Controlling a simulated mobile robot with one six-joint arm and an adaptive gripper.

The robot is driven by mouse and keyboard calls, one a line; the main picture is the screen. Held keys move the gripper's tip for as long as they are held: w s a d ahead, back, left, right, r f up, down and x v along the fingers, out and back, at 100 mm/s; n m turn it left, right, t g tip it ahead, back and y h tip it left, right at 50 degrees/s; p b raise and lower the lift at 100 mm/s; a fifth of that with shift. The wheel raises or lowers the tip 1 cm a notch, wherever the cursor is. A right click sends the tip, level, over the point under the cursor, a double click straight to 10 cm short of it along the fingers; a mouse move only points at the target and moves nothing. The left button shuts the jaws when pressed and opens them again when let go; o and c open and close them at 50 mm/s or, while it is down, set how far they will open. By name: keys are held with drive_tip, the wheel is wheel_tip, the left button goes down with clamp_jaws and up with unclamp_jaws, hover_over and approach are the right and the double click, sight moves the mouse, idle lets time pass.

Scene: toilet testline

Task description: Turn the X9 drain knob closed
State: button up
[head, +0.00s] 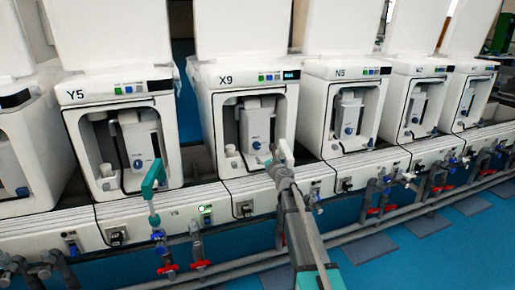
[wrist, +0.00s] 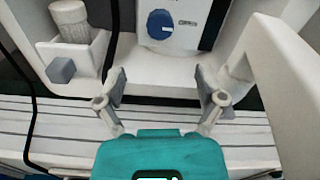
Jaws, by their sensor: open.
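The X9 unit (head: 229,79) is a white machine with an open front bay, labelled X9 at its top. A round blue knob (head: 256,145) sits low on the white module inside the bay. The same blue knob (wrist: 160,24) shows at the top of the wrist view, with a pale mark across it. No label names it as the drain knob. My gripper (wrist: 160,85) is open and empty, its two grey fingers spread below the knob and apart from it. In the head view my gripper (head: 277,165) is at the bay's lower right front and partly hard to make out.
In the wrist view a white holder with a cylinder and a grey block (wrist: 61,70) stands left of my fingers. The Y5 (head: 72,94) and N5 (head: 340,73) units flank X9. Pipes with red valves run below.

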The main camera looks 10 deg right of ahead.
sight(258, 147)
drive_tip(key=w, duration=0.3)
drive_tip(key=w+a, duration=0.1)
drive_tip(key=w, duration=0.3)
drive_tip(key=w+a, duration=0.1)
drive_tip(key=w, duration=0.2)
drive_tip(key=shift+w, duration=0.15)
drive_tip(key=c, duration=1.2)
drive_tip(key=shift+o, duration=0.2)
